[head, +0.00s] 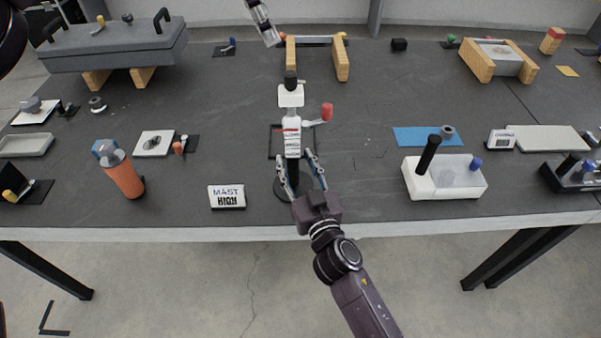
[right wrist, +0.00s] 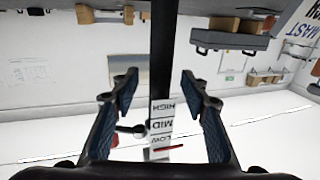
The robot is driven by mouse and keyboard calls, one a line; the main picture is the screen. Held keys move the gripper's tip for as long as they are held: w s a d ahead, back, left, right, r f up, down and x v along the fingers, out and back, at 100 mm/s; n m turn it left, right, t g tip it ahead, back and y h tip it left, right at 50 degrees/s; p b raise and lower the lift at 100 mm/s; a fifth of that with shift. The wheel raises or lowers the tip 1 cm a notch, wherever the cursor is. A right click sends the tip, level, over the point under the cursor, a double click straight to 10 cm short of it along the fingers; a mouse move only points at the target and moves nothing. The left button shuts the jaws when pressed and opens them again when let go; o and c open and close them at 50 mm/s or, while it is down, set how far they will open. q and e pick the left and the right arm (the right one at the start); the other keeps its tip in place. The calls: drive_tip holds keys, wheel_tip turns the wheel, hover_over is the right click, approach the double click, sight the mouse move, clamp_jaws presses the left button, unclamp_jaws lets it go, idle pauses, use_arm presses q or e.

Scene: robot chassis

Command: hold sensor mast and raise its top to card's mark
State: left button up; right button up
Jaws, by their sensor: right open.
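The sensor mast (head: 292,150) stands upright on a round black base, with a white head on top and a red side knob (head: 327,111). In the right wrist view its label strip (right wrist: 161,122) shows upside down, reading HIGH, MID and LOW. A red pointer (right wrist: 168,148) lies at the LOW end. The card (head: 227,196) reads MAST HIGH. My right gripper (head: 303,170) is open, its fingers on either side of the lower mast. In the right wrist view the open fingers (right wrist: 160,95) stand apart from the strip. My left gripper's fingers are not seen; a dark arm part shows top left.
An orange bottle (head: 124,180) stands left of the card. A white box with a black handle (head: 445,177) stands right of the mast. A grey lidded case (head: 115,46) sits on wooden blocks at the back left. Bare tabletop lies between the mast and the white box.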

sight(290, 72)
drive_tip(key=shift+x, duration=1.4)
clamp_jaws()
use_arm(q)
drive_tip(key=shift+o, duration=0.8)
drive_tip(key=shift+r, duration=0.1)
drive_tip(key=d+f, duration=0.1)
drive_tip(key=f, duration=0.2)
drive_tip(key=d+f+m, duration=0.1)
drive_tip(key=f, duration=0.3)
drive_tip(key=d+f+m, duration=0.1)
drive_tip(key=d+f, duration=0.1)
drive_tip(key=f, duration=0.1)
drive_tip(key=shift+w+f+g+h, duration=0.2)
drive_tip(key=shift+w+g+h, duration=0.05)
drive_tip(key=shift+g+h, duration=0.05)
